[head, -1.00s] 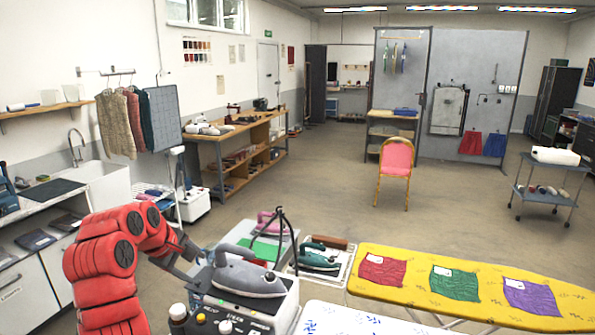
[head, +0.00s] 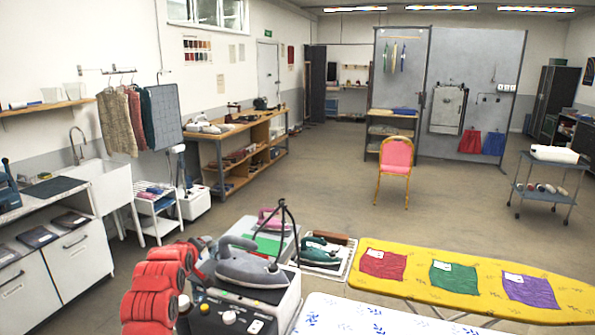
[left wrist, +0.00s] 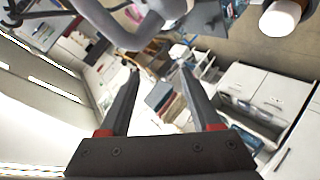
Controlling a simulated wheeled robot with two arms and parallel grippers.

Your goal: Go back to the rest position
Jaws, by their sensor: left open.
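My left gripper (left wrist: 159,72) is open in the left wrist view, with two dark fingers apart and nothing between them. In the head view my red left arm comes up from the bottom; its wrist is folded beside the grey iron (head: 252,272), and the fingers cannot be made out there. The grey iron rests on the steam station (head: 235,316) just right of the arm. A grey curved handle-like shape (left wrist: 150,30) lies close above the fingertips in the left wrist view. My right gripper is not in view.
A pink iron (head: 268,218) and a green iron (head: 318,250) stand behind the station. The yellow ironing board (head: 410,270) carries red, green and purple cloths. A counter with a sink (head: 95,172) is at left. The floor ahead is open around the pink chair (head: 396,155).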

